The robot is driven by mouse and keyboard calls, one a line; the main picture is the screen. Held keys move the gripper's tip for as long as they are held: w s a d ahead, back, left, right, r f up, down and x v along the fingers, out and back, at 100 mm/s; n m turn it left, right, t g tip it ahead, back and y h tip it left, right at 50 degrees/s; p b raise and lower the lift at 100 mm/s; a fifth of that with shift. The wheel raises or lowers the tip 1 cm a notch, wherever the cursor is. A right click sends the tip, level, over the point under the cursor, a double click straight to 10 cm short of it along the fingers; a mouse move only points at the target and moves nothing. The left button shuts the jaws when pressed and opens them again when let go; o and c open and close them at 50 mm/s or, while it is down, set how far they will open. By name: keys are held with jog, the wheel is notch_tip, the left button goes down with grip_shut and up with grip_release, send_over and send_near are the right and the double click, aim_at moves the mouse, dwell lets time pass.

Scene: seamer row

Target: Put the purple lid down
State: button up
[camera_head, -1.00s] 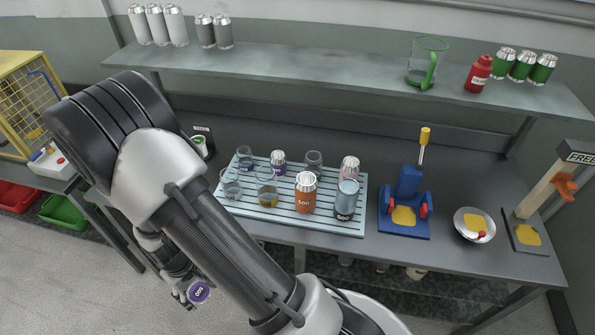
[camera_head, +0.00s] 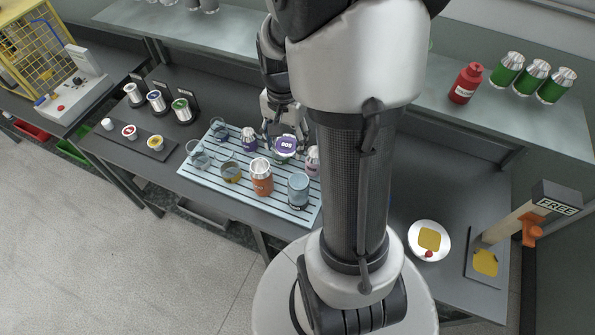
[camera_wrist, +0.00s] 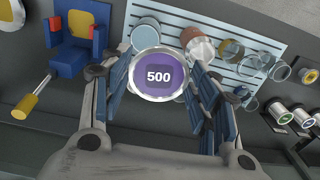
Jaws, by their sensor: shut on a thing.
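The purple lid (camera_head: 286,144), marked 500 with a silver rim, is held in my gripper (camera_head: 284,130) above the slatted tray. In the wrist view the lid (camera_wrist: 158,77) sits face-on between the two fingers, which press on its sides. On the tray (camera_head: 207,183) are a purple can (camera_head: 249,138), an orange can (camera_head: 261,178), a pink can (camera_head: 313,158) and several glasses. Whether the lid touches anything below it, I cannot tell. A glass or can directly under it is hidden.
Lid stacks (camera_head: 157,101) and a dark strip with small lids (camera_head: 156,143) are left of the tray. The blue press (camera_wrist: 76,38) shows in the wrist view. A white plate (camera_head: 429,240) and a FREE stand (camera_head: 484,262) are at right. My arm hides the bench middle.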

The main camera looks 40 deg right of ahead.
aim_at(298, 181)
jog(key=shift+m, duration=0.8)
jog(key=r, duration=0.1)
jog(key=s+d+r, duration=0.1)
jog(key=d+r, duration=0.1)
jog(key=shift+s+r+p, duration=0.3)
jog(key=shift+s+p, duration=0.05)
jog(key=shift+s, duration=0.25)
notch_tip(298, 181, down, 20)
jog(key=b, duration=0.4)
jog(key=shift+d+r, duration=0.1)
jog(key=shift+r, duration=0.1)
jog(key=shift+f+b, duration=0.35)
jog(key=shift+f, duration=0.05)
jog(key=o, duration=0.7)
jog(key=shift+r, duration=0.1)
jog(key=shift+c, duration=0.2)
jog(key=shift+r, duration=0.1)
